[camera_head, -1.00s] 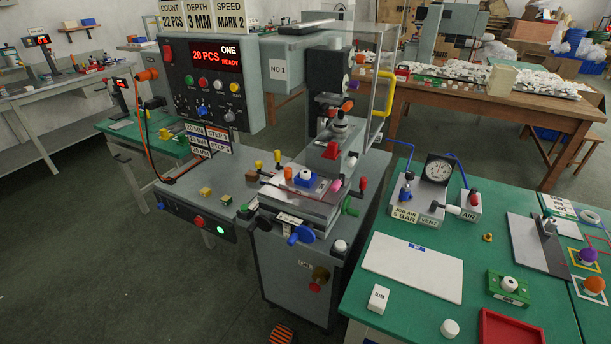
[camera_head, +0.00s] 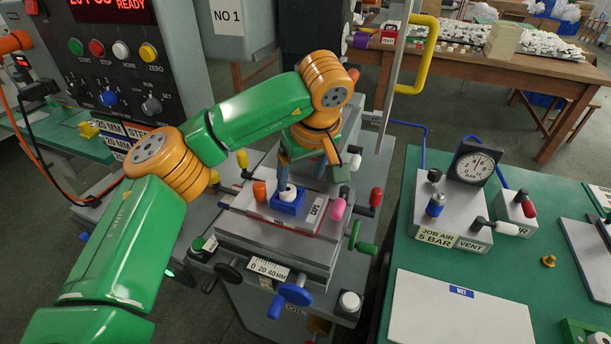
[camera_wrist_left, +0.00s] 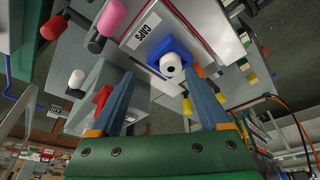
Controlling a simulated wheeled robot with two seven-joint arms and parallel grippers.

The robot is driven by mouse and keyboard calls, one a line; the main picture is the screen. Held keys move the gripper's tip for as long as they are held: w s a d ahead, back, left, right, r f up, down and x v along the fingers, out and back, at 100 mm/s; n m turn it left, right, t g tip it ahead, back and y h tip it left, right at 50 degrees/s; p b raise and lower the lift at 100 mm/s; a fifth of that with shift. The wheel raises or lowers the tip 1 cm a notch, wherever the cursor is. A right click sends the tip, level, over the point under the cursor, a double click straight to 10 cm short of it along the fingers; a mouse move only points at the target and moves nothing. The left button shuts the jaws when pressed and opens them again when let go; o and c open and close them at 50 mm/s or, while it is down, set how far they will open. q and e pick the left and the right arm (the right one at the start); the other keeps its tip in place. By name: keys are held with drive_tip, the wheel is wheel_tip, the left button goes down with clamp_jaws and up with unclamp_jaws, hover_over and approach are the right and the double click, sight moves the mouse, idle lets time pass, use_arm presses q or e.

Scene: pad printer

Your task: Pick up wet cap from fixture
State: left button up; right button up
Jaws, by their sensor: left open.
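The white cap (camera_head: 289,192) sits in the blue fixture (camera_head: 287,205) on the printer's table. In the left wrist view the white cap (camera_wrist_left: 171,65) shows its round top with a dark spot, in the blue fixture (camera_wrist_left: 151,50). My left gripper (camera_head: 304,172) is open and empty, just above and beside the fixture. In the left wrist view my left gripper (camera_wrist_left: 160,76) has its fingers spread, with the cap ahead of them, nearer the right finger. I cannot tell whether a finger touches the fixture. My right gripper is not in view.
Coloured knobs, including a pink one (camera_head: 338,208) and an orange one (camera_head: 259,191), stand around the fixture. A yellow guard handle (camera_head: 429,55) is at the back right. A white board (camera_head: 459,315) labelled WET lies on the green table (camera_head: 540,235).

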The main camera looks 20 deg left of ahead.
sight(287, 192)
use_arm(q)
drive_tip(key=shift+a+r+y, duration=0.3)
drive_tip(key=shift+a+r, duration=0.05)
drive_tip(key=shift+a, duration=0.1)
drive_tip(key=shift+s+f, duration=0.25)
drive_tip(key=shift+f, duration=0.05)
drive_tip(key=x, duration=0.2)
drive_tip(key=p+x, duration=0.1)
drive_tip(key=x, duration=0.2)
drive_tip(key=shift+s+a, duration=0.15)
drive_tip(key=shift+a, duration=0.25)
drive_tip(key=shift+s+d, duration=0.1)
drive_tip(key=shift+d, duration=0.05)
drive_tip(key=shift+s, duration=0.2)
drive_tip(key=c, duration=1)
drive_tip(key=shift+w, duration=0.1)
clamp_jaws()
